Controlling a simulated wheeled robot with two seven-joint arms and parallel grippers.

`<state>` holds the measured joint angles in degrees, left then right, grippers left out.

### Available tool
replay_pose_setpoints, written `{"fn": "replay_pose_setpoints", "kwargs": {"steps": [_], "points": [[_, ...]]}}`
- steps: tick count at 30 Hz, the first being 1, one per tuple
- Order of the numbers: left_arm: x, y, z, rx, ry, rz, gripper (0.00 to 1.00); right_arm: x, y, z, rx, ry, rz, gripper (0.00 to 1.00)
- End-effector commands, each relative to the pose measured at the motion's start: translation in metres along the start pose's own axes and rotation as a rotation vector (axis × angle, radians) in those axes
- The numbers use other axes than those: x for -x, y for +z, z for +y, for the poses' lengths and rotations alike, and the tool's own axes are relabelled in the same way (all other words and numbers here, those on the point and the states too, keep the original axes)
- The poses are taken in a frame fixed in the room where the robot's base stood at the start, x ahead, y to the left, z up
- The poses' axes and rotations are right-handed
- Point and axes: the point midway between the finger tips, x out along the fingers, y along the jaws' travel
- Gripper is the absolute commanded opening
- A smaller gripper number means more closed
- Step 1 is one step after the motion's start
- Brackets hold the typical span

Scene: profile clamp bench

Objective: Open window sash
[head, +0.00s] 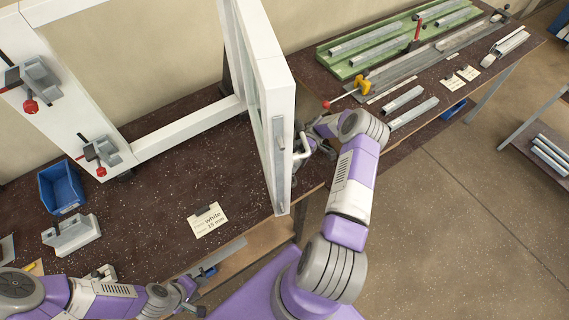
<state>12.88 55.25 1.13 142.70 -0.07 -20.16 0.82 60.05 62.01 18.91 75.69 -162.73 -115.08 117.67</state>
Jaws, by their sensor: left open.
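The white window sash (277,95) stands swung out from the white window frame (190,131), its edge toward me, right of the opening. A grey metal strip (280,185) runs along the sash edge. A white handle (301,142) sticks out on the sash's right side. My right gripper (312,145) is at this handle; its fingers are small and partly hidden, so I cannot tell whether they grip it. My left gripper (191,294) is low at the bottom left, near the bench's front edge, open and away from the sash.
Clamps with red knobs (30,104) sit on the frame's left side. A blue bin (61,187), a grey block (72,234) and a label card (207,220) are on the dark bench. A green tray (385,45) with metal profiles lies at back right. Open floor is at right.

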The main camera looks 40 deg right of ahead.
Motion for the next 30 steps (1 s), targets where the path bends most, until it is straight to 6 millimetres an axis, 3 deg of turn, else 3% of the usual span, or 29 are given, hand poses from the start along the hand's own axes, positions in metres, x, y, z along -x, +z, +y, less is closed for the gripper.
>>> {"fn": "replay_pose_setpoints", "kwargs": {"steps": [12,13,16,25,30], "points": [[0.001,0.000,0.000,0.000,0.000,0.000,0.43,0.001,0.000,-0.001,0.006,0.002,0.005,0.00],[0.001,0.000,0.000,0.000,0.000,0.000,0.43,0.001,0.000,-0.001,0.006,0.001,0.005,0.22],[0.001,0.000,0.000,0.000,0.000,0.000,0.43,0.001,0.000,-0.001,0.005,0.001,0.004,0.35],[0.001,0.000,0.000,0.000,0.000,0.000,0.43,0.000,0.001,-0.003,0.003,-0.001,0.001,0.35],[0.005,0.000,0.002,0.000,0.000,0.000,0.43,-0.002,-0.002,-0.022,0.004,0.001,0.002,0.35]]}}
